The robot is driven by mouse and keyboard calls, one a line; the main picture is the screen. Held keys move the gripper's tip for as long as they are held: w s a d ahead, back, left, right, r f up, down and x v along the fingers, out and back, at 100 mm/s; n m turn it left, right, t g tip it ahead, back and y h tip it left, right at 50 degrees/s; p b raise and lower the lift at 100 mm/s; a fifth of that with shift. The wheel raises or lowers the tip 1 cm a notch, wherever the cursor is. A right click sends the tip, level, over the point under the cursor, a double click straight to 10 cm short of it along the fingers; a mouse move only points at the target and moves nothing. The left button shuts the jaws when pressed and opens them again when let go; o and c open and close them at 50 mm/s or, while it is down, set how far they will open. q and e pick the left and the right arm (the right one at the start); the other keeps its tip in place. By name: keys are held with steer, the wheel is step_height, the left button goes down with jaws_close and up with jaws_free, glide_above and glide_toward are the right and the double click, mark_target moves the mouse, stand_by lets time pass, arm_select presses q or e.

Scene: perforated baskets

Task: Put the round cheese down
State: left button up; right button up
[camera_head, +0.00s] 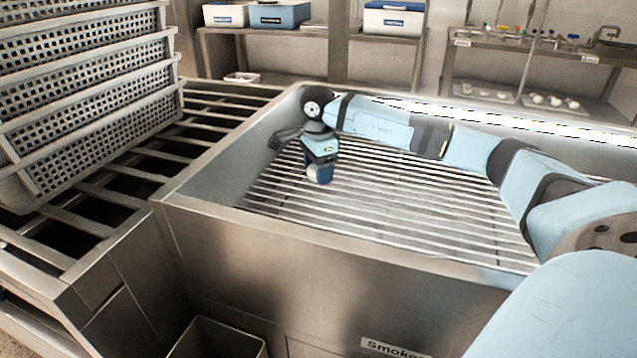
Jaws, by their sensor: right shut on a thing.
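My right gripper (320,161) reaches in from the right and points down over the slatted rack inside the steel smoker (290,259). It is shut on a small rounded thing with a dark-blue edge, taken to be the round cheese (320,175). The gripper and arm hide part of it. It shows just above or at the slats, toward the rack's far left part; I cannot tell whether it touches them. My left gripper is not in view.
The smoker's raised walls surround the rack, whose visible slats (400,212) are bare. Stacked perforated baskets (85,95) stand on a slatted frame at left. An open bin (218,340) is below in front. Shelves with boxes (279,14) and small items line the back.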

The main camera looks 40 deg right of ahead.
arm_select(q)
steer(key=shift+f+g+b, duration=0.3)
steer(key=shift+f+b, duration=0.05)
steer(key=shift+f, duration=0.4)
arm_select(e)
steer(key=shift+f, duration=1.7)
steer(key=shift+f, duration=0.2)
steer(key=o, duration=0.9)
steer(key=shift+o, duration=0.2)
steer(key=shift+r, duration=0.15)
step_height(320, 180, up, 11)
steer(key=p, duration=0.4)
steer(key=shift+r, duration=0.15)
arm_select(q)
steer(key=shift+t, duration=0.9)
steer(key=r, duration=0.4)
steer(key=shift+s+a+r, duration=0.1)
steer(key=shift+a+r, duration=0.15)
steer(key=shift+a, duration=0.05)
arm_select(e)
steer(key=shift+r, duration=0.45)
